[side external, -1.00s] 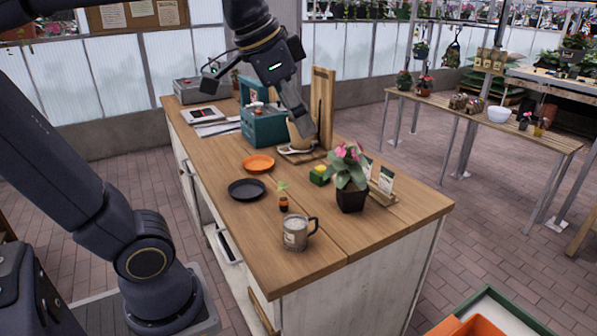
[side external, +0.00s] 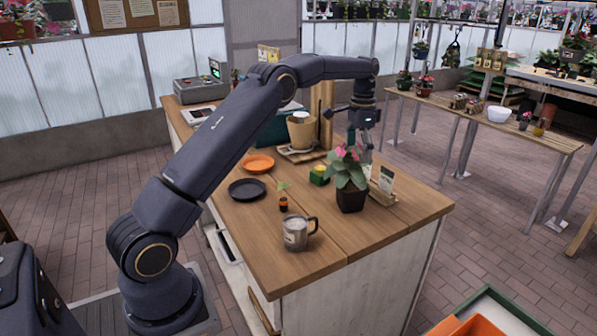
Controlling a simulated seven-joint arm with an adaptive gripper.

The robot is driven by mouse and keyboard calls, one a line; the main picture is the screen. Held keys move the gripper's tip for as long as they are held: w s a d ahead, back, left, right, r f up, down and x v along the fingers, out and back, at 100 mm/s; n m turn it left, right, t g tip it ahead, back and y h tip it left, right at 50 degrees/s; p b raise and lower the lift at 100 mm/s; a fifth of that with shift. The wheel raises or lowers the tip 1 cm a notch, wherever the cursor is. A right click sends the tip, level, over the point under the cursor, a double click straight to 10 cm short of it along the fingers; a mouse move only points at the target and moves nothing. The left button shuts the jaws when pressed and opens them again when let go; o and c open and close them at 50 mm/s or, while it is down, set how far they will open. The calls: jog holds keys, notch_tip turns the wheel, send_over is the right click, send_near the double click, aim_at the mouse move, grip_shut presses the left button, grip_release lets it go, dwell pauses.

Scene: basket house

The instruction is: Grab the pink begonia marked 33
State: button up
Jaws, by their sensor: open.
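A pink-flowered plant with broad green leaves (side external: 348,172), like a begonia, stands upright in a dark square pot (side external: 350,201) near the right end of the wooden counter. I cannot read a 33 on it. My gripper (side external: 363,148) is open and points down, just behind and above the plant. The flowers and leaves cover part of its fingertips, so I cannot tell if they touch. Nothing shows held in it.
Tags in a wooden holder (side external: 384,184) stand right beside the pot. A tan pot (side external: 301,131) stands behind. The counter's front right corner is clear.

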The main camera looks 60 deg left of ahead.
aim_at(351, 189)
notch_tip(351, 189, down, 10)
jog(key=shift+s+r, duration=0.1)
jog(key=shift+s+a+f, duration=0.1)
jog(key=shift+s+f, duration=0.1)
jog(key=shift+f, duration=1.2)
jog(key=shift+s+a+f, duration=0.1)
jog(key=shift+s+f, duration=0.05)
jog(key=shift+f, duration=1.2)
jog(key=shift+c, duration=0.4)
jog(key=c, duration=1)
